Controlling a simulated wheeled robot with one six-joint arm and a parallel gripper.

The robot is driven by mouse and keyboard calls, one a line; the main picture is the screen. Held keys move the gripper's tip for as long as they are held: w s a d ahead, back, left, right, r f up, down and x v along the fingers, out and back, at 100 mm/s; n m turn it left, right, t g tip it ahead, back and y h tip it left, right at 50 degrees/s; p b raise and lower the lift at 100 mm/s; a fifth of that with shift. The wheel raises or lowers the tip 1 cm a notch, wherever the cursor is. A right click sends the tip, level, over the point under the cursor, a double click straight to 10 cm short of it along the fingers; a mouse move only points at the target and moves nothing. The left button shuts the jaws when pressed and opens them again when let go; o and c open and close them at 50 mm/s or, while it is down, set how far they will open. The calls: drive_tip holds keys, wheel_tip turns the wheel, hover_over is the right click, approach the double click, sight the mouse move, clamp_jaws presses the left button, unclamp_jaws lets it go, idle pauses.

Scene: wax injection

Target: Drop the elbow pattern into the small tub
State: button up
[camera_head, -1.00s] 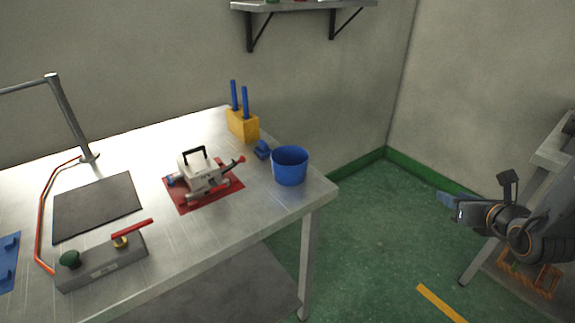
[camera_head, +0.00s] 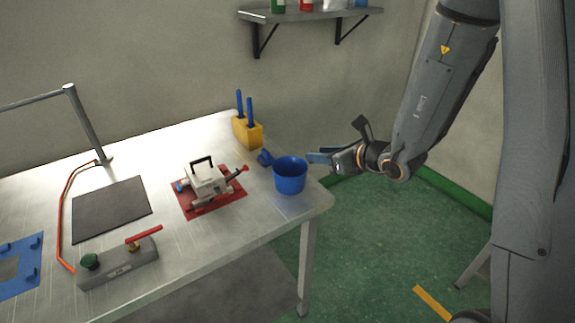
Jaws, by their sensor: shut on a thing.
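The small tub (camera_head: 290,180) is a blue round bucket, upright near the right corner of the metal table. My gripper (camera_head: 324,157) is to the right of the tub's rim in the picture, pointing left. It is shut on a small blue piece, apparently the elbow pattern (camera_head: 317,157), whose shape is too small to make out. The piece shows close to the tub's rim; its exact height and depth are hard to tell. The inside bottom of the tub is hidden.
A small blue object (camera_head: 264,158) and a yellow block with blue rods (camera_head: 247,133) stand behind the tub. A white clamped device sits on a red mat (camera_head: 212,208) to its left. A grey control box (camera_head: 118,264) is at the front. A shelf (camera_head: 310,14) hangs above.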

sight(298, 160)
drive_tip(key=s+a+r+n+g+y+p, duration=0.1)
drive_tip(key=a+r+n+g+y+p, duration=0.15)
drive_tip(key=a+r+p, duration=0.35)
drive_tip(key=shift+h, duration=0.35)
drive_tip(key=f+b, duration=0.3)
drive_tip(key=f, duration=0.1)
drive_tip(key=f+b, duration=0.2)
drive_tip(key=f, duration=0.1)
drive_tip(key=shift+a+b, duration=0.35)
drive_tip(key=o, duration=1.3)
drive_tip(key=shift+o, duration=0.2)
drive_tip(key=shift+s+d, duration=0.1)
drive_tip(key=b+v, duration=0.1)
drive_tip(key=v, duration=0.6)
drive_tip(key=shift+s+d+b, duration=0.15)
drive_tip(key=shift+s+b, duration=0.1)
drive_tip(key=shift+b, duration=0.1)
